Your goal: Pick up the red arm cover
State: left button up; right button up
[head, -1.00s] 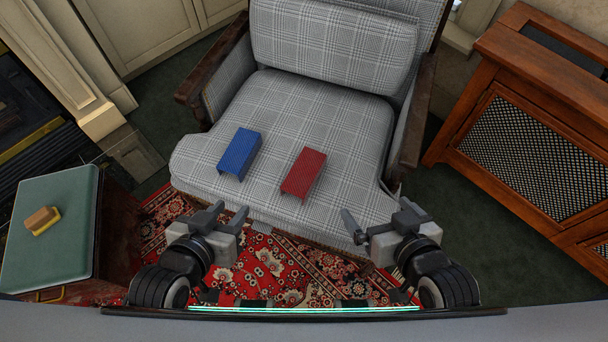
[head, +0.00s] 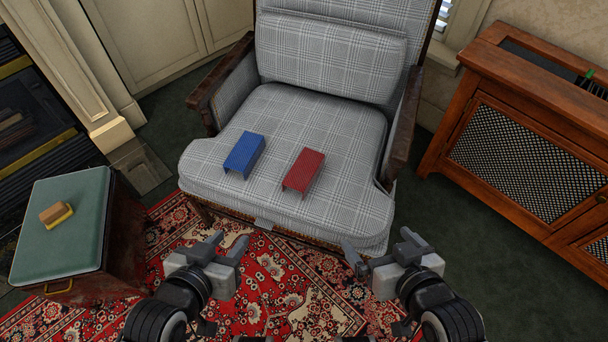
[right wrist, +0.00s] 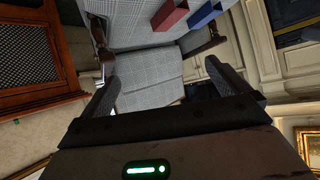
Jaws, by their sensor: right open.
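The red arm cover (head: 304,172) lies on the front right part of the grey checked armchair seat (head: 310,115). It is a folded, channel-like piece. A blue arm cover (head: 244,154) lies to its left, apart from it. In the right wrist view the red cover (right wrist: 170,17) and the blue cover (right wrist: 205,13) show near the top edge. My right gripper (head: 383,255) is open and empty, in front of the chair and to the right of the red cover. My left gripper (head: 226,249) has its fingers apart with nothing between them, in front of the chair at left.
The chair's wooden arms (head: 402,125) rise on both sides of the seat. A green-topped box (head: 75,235) with a yellowish block (head: 56,213) stands at left. A wooden cabinet with mesh panels (head: 515,145) stands at right. A red patterned rug (head: 280,300) covers the floor in front.

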aim_at(301, 176)
jog(key=k, duration=0.35)
jog(key=u, duration=0.6)
jog(key=i, duration=0.85)
jog(key=u, duration=0.15)
